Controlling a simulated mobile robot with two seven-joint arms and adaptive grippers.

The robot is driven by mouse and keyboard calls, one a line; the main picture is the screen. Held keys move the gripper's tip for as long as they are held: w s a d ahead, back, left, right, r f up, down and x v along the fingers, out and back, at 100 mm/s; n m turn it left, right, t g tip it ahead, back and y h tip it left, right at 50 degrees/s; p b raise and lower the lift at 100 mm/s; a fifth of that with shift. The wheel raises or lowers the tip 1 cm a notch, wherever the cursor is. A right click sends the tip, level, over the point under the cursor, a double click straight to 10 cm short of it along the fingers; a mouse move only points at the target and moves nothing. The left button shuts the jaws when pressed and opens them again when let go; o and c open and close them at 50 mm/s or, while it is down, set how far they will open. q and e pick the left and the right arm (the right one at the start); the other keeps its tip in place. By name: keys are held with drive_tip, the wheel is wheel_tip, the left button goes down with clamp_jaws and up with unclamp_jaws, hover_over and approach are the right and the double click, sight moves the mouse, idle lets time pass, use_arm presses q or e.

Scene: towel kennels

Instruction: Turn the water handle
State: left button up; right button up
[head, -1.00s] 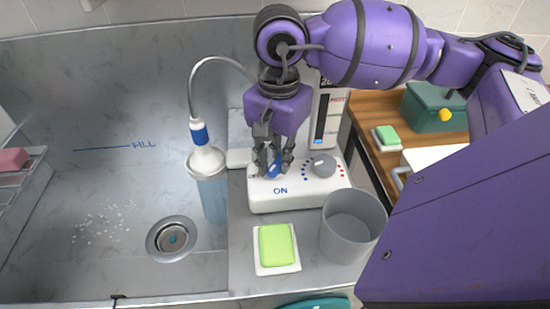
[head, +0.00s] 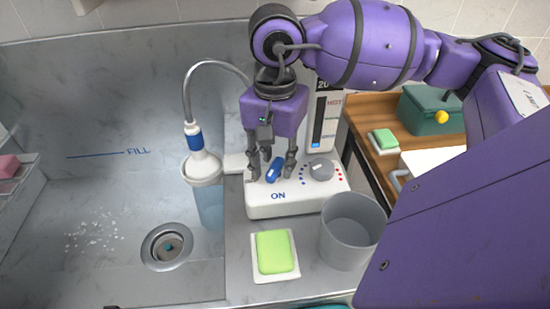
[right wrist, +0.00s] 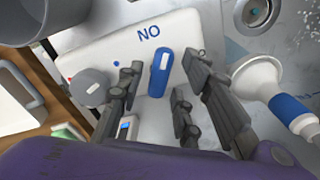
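The water handle (head: 272,171) is a blue lever with a white mark on a white control box. It stands tilted, its lower end toward the ON label (head: 278,196). My right gripper (head: 271,177) is over it with fingers spread to both sides; it is open. In the right wrist view, the handle (right wrist: 159,73) lies between the fingers with gaps on both sides. A pale blue translucent column (head: 210,206) reaches down from the white shower head (head: 202,167). My left gripper is out of view.
A grey dial (head: 321,169) sits right of the handle. A grey cup (head: 352,229) and a green sponge on a white dish (head: 275,253) stand in front. The steel sink (head: 110,220) with its drain (head: 167,246) is at left. A green box (head: 428,111) stands at right.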

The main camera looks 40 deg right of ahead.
sight(275, 166)
wheel_tip(275, 166, up, 12)
idle(0.7)
idle(0.5)
